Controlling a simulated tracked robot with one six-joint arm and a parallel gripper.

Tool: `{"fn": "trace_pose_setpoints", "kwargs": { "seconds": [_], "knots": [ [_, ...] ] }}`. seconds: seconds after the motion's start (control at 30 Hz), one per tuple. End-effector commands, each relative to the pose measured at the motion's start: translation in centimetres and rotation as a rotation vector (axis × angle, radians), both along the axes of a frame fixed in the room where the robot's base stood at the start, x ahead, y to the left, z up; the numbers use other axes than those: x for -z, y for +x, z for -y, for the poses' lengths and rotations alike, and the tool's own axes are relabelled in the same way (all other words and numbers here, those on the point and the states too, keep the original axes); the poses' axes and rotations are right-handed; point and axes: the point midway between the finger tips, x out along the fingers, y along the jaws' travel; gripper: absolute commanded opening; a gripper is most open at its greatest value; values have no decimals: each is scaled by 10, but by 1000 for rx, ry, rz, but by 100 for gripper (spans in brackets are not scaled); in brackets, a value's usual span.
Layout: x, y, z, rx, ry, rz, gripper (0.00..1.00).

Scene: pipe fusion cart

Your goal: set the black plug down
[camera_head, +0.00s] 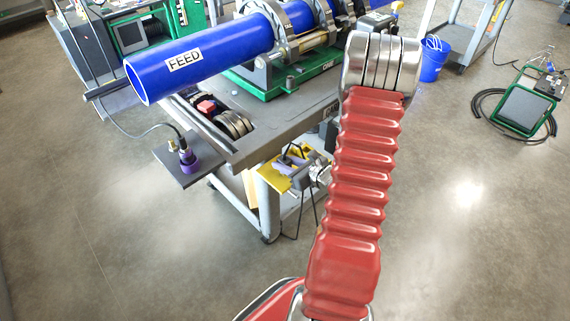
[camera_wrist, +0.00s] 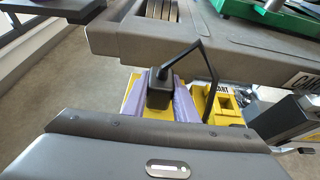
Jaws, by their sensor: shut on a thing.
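The black plug (camera_wrist: 158,94) shows in the wrist view as a dark block with a black cable arching up and to the right. My gripper (camera_wrist: 159,84) is shut on it, with a purple finger on each side. The plug is over a yellow plate (camera_wrist: 133,101) beside the cart. I cannot tell whether its underside touches the plate. In the head view my gripper (camera_head: 304,174) is at the yellow plate (camera_head: 272,179), below the cart's near right corner; the plug is small and hard to make out there.
A yellow block with an opening (camera_wrist: 224,106) sits just right of the plug. The grey cart edge (camera_wrist: 205,50) is close beyond. A blue FEED pipe (camera_head: 200,58) overhangs the cart's left. A side shelf (camera_head: 190,172) holds a purple connector. Floor to the left is clear.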

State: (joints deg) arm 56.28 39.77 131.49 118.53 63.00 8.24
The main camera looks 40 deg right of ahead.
Motion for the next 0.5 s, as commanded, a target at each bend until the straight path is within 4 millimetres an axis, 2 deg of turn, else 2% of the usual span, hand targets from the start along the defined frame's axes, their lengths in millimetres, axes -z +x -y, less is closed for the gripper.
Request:
{"fn": "trace_pose_setpoints", "kwargs": {
  "seconds": [0.47,0.5],
  "knots": [
    [7,0,0,1,1,1,3],
    [7,0,0,1,1,0,28]
  ]
}}
